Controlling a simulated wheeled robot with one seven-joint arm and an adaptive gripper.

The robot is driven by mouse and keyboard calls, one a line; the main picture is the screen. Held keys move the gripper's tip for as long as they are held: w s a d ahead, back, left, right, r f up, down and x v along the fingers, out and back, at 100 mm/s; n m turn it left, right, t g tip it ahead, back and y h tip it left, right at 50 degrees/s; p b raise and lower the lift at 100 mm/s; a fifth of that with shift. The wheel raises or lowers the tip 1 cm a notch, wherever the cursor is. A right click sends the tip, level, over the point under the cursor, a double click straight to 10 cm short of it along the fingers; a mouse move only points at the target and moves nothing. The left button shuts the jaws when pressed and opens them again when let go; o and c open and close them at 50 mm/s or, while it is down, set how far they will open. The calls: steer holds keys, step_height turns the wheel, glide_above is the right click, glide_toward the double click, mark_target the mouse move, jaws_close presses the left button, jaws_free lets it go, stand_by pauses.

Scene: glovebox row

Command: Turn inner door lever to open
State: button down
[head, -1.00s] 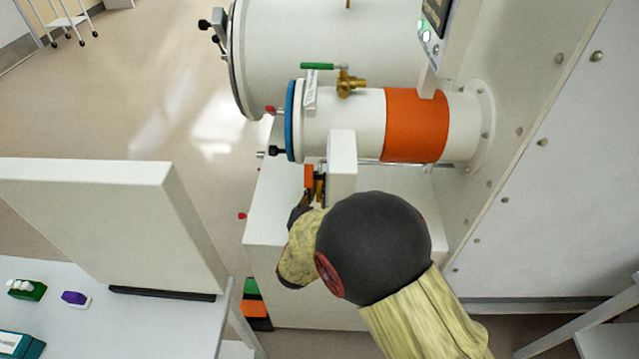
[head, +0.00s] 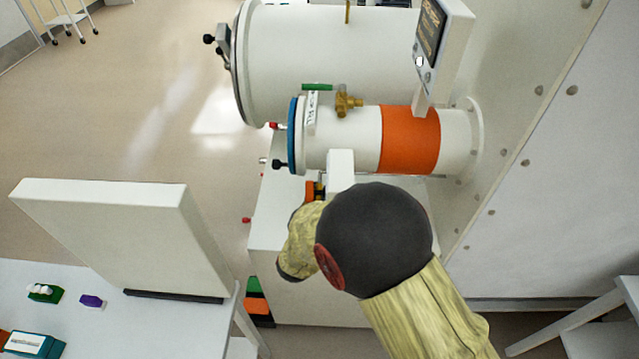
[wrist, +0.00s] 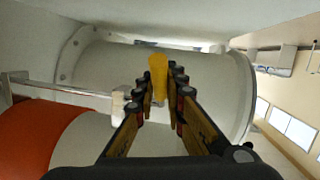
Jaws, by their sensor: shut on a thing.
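A yellow lever (wrist: 158,72) stands upright between the fingertips of my gripper (wrist: 160,95) in the wrist view. My gripper is shut on it. The lever's base and pivot are hidden behind the fingers. In the head view, my dark, yellow-sleeved arm covers most of the gripper, and the lever cannot be made out. The gripper end is beside a white block in front of the small white antechamber tube (head: 345,138), which has a blue-rimmed door end and an orange band.
A larger white chamber (head: 325,60) lies behind the small tube. A control screen (head: 432,40) stands above. A white bench (head: 130,335) is at lower left; open floor is upper left.

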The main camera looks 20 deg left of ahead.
steer(key=shift+s+r+g+p, duration=0.2)
steer(key=shift+r+g+p, duration=0.35)
steer(key=shift+p, duration=1.25)
steer(key=shift+s+r+g+p, duration=0.15)
steer(key=shift+r+g+p, duration=0.4)
steer(key=shift+p, duration=1.25)
steer(key=shift+d+f+g+p, duration=0.1)
steer(key=shift+f+g+p, duration=0.1)
steer(key=shift+g+p, duration=0.1)
steer(key=shift+s+p, duration=0.1)
steer(key=shift+p, duration=0.5)
steer(key=c, duration=1.8)
jaws_free()
steer(key=shift+f, duration=0.1)
steer(key=shift+s+r, duration=0.3)
steer(key=shift+s, duration=0.15)
steer(key=s, duration=0.9)
steer(key=s+r, duration=0.1)
steer(key=s, duration=0.3)
steer(key=shift+s+d, duration=0.35)
steer(key=shift+d, duration=0.05)
